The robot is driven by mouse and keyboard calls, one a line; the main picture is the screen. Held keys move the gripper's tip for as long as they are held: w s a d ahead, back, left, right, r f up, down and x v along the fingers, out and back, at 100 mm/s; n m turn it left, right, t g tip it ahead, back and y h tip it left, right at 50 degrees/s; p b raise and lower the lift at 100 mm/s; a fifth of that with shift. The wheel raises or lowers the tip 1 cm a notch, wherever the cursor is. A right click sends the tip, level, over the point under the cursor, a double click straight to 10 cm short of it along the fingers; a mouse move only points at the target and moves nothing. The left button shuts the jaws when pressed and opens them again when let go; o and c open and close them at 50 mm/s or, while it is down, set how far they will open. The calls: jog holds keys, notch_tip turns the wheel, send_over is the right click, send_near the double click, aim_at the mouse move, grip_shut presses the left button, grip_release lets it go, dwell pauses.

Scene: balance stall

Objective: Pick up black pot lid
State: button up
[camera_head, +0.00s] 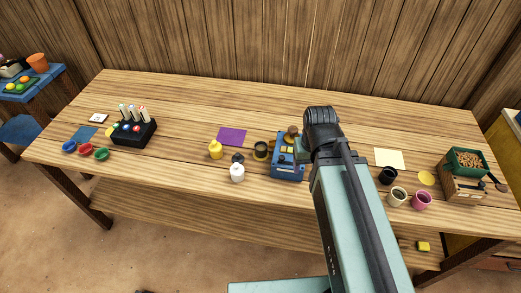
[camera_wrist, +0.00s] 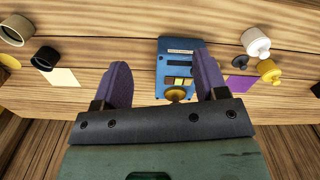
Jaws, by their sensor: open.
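A small dark piece (camera_head: 238,157), which looks like the black pot lid, lies on the bench just behind the white pot (camera_head: 237,174). The dark piece is to the right of the fingers there. In the head view my arm hides most of the gripper.
A purple card (camera_head: 231,137) lies behind. Cups, including a pink mug (camera_head: 422,200), stand at the right. A black rack (camera_head: 134,132) stands at the left. The bench's front edge is close.

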jog(key=shift+c, duration=0.9)
jog(key=n+t+b, duration=0.1)
jog(key=n+b, duration=0.3)
jog(key=b, duration=0.6)
send_near(238, 154)
jog(key=f+b, duration=0.7)
jog(key=w+f+b, duration=0.1)
jog(key=f+b, duration=0.2)
jog(key=f, duration=0.1)
jog(key=shift+a+b, duration=0.1)
jog(key=shift+b, duration=0.2)
jog(key=shift+r, duration=0.3)
grip_shut()
